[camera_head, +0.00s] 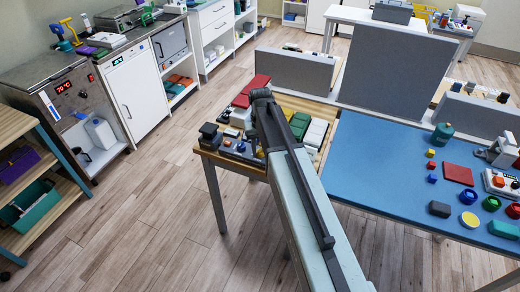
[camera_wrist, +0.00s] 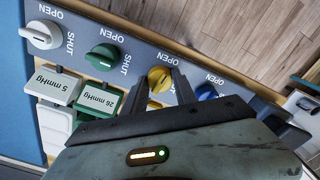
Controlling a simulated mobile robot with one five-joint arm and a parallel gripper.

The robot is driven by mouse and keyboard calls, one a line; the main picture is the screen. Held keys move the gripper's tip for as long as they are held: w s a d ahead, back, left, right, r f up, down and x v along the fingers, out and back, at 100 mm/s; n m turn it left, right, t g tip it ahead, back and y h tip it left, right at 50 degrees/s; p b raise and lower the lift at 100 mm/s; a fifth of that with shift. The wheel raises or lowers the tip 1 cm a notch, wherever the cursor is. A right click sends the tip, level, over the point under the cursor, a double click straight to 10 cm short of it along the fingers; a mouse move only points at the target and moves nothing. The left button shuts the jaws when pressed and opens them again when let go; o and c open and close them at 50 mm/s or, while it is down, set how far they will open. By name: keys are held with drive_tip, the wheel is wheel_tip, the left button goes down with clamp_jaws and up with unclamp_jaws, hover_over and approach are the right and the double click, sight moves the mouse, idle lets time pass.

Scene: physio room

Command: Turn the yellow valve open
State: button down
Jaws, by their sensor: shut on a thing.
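The yellow valve (camera_wrist: 160,78) is a round knob on a grey panel (camera_wrist: 135,57) in the wrist view, with OPEN and SHUT printed around the knobs. My gripper (camera_wrist: 163,76) has its two dark fingers on either side of the yellow knob and is shut on it. The lower part of the knob is partly hidden by my gripper. In the head view my arm reaches over the wooden table (camera_head: 226,157), and the yellow valve and my gripper's fingertips are hidden behind it.
A white knob (camera_wrist: 42,35) and a green knob (camera_wrist: 103,57) sit left of the yellow one, and a blue knob (camera_wrist: 206,92) close on its right. Labelled blocks (camera_wrist: 97,98) lie near the panel. The blue-topped table (camera_head: 385,160) holds several small objects.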

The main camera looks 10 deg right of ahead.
sight(260, 150)
drive_tip(key=shift+n, duration=0.8)
drive_tip(key=c, duration=1)
unclamp_jaws()
wheel_tip(260, 150, up, 8)
drive_tip(key=p, duration=0.8)
drive_tip(key=shift+f, duration=0.1)
